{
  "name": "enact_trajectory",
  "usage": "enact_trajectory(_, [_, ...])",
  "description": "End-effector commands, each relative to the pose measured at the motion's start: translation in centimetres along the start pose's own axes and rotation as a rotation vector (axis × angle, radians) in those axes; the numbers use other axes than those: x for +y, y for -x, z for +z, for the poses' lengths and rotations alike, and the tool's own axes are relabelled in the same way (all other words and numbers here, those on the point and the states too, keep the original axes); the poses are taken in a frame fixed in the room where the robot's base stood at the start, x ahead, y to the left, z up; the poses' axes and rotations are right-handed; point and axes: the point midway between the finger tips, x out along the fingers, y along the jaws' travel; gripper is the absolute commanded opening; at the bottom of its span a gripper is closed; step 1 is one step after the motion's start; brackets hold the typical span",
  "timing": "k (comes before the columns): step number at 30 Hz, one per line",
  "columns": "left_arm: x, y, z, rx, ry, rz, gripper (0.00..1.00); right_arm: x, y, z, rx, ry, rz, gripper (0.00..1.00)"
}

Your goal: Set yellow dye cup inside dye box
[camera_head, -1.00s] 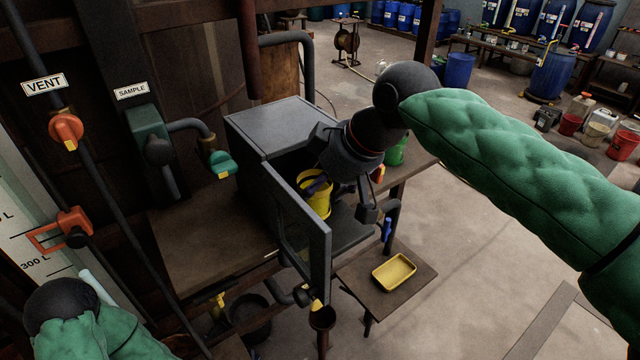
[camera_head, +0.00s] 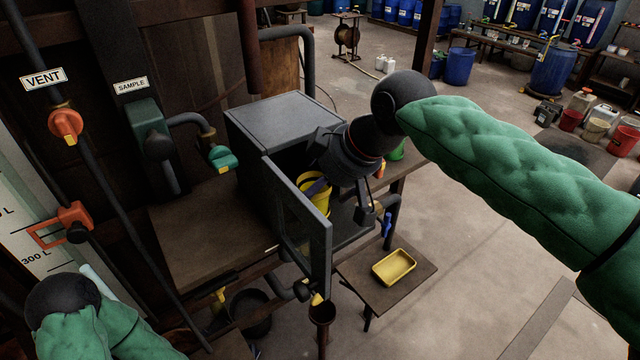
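The yellow dye cup (camera_head: 319,202) stands in the opening of the grey dye box (camera_head: 277,122), partly hidden by the box's door (camera_head: 297,233) and my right gripper. The box door is swung open toward the camera. My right gripper (camera_head: 343,199) reaches in from the right at the box opening. Its fingers look spread, one over the cup and one to the right of it with a gap. My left arm shows at the lower left, but its gripper's fingers are not visible.
A green cup (camera_head: 398,152) stands behind my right gripper on the bench. A yellow tray (camera_head: 394,266) lies on a low stand (camera_head: 420,272) below. A funnel (camera_head: 322,314) and pipes sit under the bench. Valves labelled VENT and SAMPLE are at the left.

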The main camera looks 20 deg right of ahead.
Motion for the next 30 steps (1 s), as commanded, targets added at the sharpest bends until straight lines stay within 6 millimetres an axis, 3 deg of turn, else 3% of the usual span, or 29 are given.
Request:
enact_trajectory(5, [-0.1, -0.2, 0.0, 0.001, 0.0, 0.0, 0.4, 0.0, 1.4, -0.2, 0.006, 0.0, 0.002, 0.9])
enact_trajectory(19, [-0.8, -2.3, -0.1, 0.0, 0.0, 0.0, 0.4, 0.0, 6.2, 7.7, 0.002, -0.001, 0.001, 0.9])
enact_trajectory(24, [-0.9, -2.6, -0.1, 0.0, 0.0, 0.0, 0.4, 0.0, 7.4, 9.4, 0.001, -0.001, 0.001, 0.9])
enact_trajectory(30, [-1.0, -2.7, -0.1, 0.0, 0.0, 0.0, 0.4, -0.1, 7.9, 10.0, 0.001, 0.0, 0.0, 0.9])
